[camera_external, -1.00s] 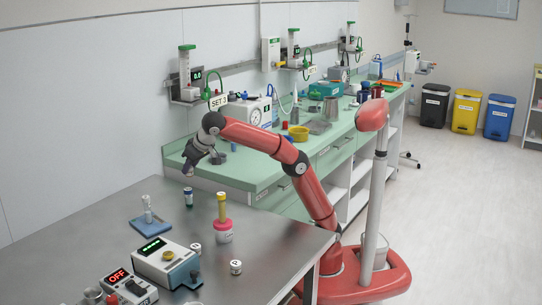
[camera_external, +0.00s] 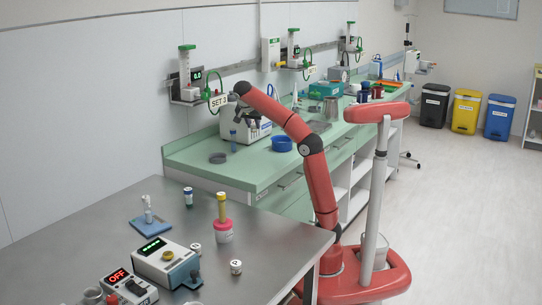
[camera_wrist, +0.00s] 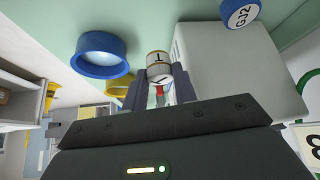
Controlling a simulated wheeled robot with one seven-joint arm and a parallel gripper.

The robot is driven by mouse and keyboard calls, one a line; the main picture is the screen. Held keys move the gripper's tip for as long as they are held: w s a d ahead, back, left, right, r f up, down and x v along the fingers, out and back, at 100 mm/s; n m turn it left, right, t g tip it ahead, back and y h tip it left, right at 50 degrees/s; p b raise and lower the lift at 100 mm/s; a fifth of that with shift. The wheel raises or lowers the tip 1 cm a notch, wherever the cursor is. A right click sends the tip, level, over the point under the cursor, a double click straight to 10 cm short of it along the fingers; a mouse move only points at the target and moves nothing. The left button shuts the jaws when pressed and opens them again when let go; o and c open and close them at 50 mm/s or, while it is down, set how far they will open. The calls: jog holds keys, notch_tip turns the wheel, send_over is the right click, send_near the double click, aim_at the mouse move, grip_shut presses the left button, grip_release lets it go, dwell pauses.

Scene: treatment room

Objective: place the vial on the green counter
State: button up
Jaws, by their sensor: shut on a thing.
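My gripper (camera_wrist: 160,92) is shut on a vial (camera_wrist: 158,68) with a marked white cap, seen end-on between the fingers in the wrist view. In the external view my gripper (camera_external: 243,104) is above the green counter (camera_external: 197,156), in front of the white gauge machine. The held vial is too small and covered to make out there. The green counter also shows behind the vial in the wrist view (camera_wrist: 145,18). I cannot tell the exact gap between the vial and the counter.
A blue bowl (camera_external: 282,144) stands on the counter right of my gripper. The white machine (camera_external: 258,131) stands close behind. The counter's left front is clear.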

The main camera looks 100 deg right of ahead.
jog(key=shift+s+d+f+m, duration=0.15)
jog(key=shift+s+d+m, duration=0.2)
jog(key=shift+s, duration=0.4)
jog(key=shift+f+b, duration=1.1)
jog(key=shift+f, duration=2.85)
jog(key=shift+f, duration=0.2)
jog(key=o, duration=1)
jog(key=shift+c, duration=0.2)
jog(key=shift+r, duration=0.1)
